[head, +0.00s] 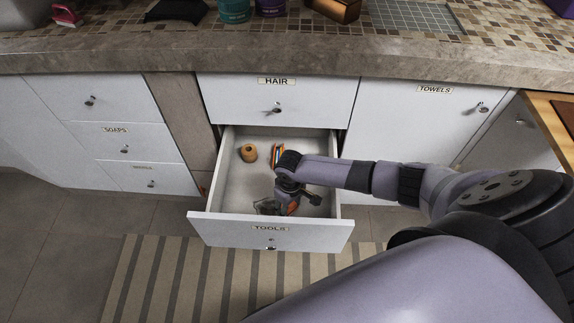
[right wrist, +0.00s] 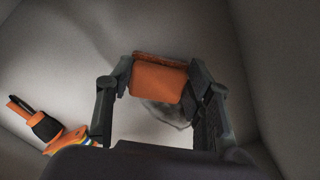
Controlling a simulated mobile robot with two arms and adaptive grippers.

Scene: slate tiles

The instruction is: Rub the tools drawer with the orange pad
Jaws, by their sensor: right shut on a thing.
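The tools drawer (head: 203,224) is pulled open under the counter, with its label on the front. My right gripper (head: 292,204) is inside the drawer, low, near its front right part. It is shut on the orange pad (head: 293,208). In the right wrist view the pad (right wrist: 158,82) sits between the two fingers of the gripper (right wrist: 162,90). A grey, see-through smudge or object (right wrist: 167,114) shows partly behind the pad; I cannot tell which it is. My left gripper is not in view.
A brown roll (head: 249,153) lies at the back left of the drawer. An orange-and-black tool (right wrist: 45,125) lies beside the gripper in the drawer. The hair drawer (head: 300,98) above is shut. A striped rug (head: 150,285) lies on the floor.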

